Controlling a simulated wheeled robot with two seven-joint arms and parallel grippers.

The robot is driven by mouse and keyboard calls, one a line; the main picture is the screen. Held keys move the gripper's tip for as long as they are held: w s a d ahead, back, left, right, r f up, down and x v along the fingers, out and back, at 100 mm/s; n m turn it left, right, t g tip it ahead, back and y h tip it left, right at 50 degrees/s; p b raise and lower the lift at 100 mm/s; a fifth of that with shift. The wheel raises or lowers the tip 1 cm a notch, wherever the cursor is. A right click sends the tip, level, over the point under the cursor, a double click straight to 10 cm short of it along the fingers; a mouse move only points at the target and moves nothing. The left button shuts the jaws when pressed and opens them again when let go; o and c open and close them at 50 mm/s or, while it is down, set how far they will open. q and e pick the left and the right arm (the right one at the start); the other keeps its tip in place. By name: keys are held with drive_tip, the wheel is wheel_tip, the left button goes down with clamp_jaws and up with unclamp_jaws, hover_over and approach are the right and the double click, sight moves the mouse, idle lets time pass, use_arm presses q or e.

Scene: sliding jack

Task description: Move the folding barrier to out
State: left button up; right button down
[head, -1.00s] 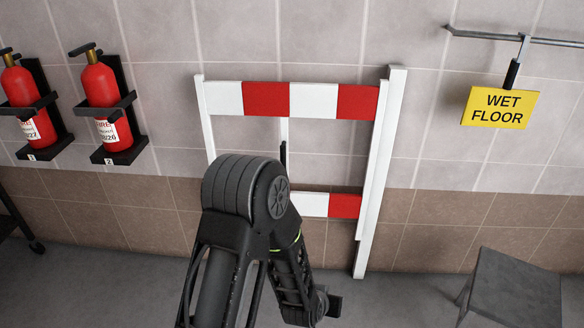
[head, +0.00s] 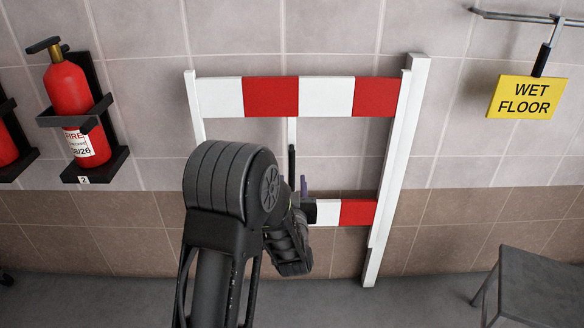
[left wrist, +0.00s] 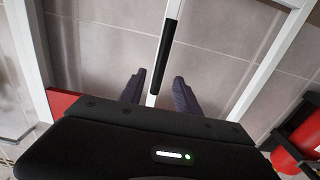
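The folding barrier (head: 327,97) stands against the tiled wall, a white frame with red and white striped boards. A thin white upright in its middle carries a black grip (head: 291,163), which also shows in the left wrist view (left wrist: 165,57). My left gripper (head: 304,187) is in front of the barrier, by its lower board. In the left wrist view my left gripper (left wrist: 158,93) is open, with its dark fingers apart on either side of the upright's line near the grip's lower end. Contact cannot be told. My left arm hides the barrier's lower left. My right gripper is out of view.
A fire extinguisher (head: 71,105) hangs on a wall bracket at left, with another at the picture's edge. A yellow wet floor sign (head: 526,97) hangs from a rail at right. A grey stool (head: 540,287) stands at lower right. Floor shows between barrier and stool.

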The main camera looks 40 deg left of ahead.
sight(292, 170)
use_arm(q)
drive_tip(key=b+x, duration=0.1)
drive_tip(key=x, duration=0.6)
drive_tip(key=shift+w+a, duration=0.2)
drive_tip(key=shift+c, duration=0.2)
clamp_jaws()
idle(1.0)
